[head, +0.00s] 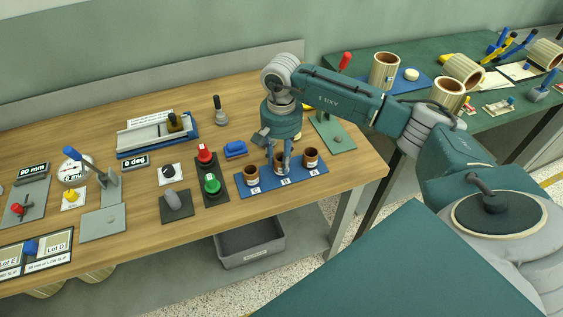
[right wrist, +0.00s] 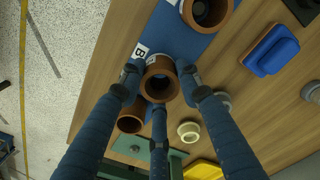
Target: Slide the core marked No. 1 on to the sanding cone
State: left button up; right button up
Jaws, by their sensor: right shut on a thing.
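Three short brown cores stand in a row on a blue board: the left core (head: 251,175), the middle core (head: 279,158) and the right core (head: 310,158). White labels sit in front of them, too small to read surely, so I cannot tell which is No. 1. My right gripper (head: 279,165) points down from above, its three fingers shut around the middle core, which also shows in the right wrist view (right wrist: 160,66). The core appears upright at its place on the board. I cannot identify the sanding cone surely; a grey rounded peg (head: 173,199) stands on a dark plate. My left gripper is out of view.
A switch box with red (head: 205,153) and green (head: 212,183) knobs stands left of the blue board (head: 262,189). A blue block (head: 235,149) lies behind it. A green stand (head: 335,135) is to the right. Open wood lies behind the switch box.

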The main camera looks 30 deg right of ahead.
jog(key=shift+r+p, duration=0.8)
jog(key=shift+r, duration=1)
jog(key=o, duration=0.4)
jog(key=c, duration=0.3)
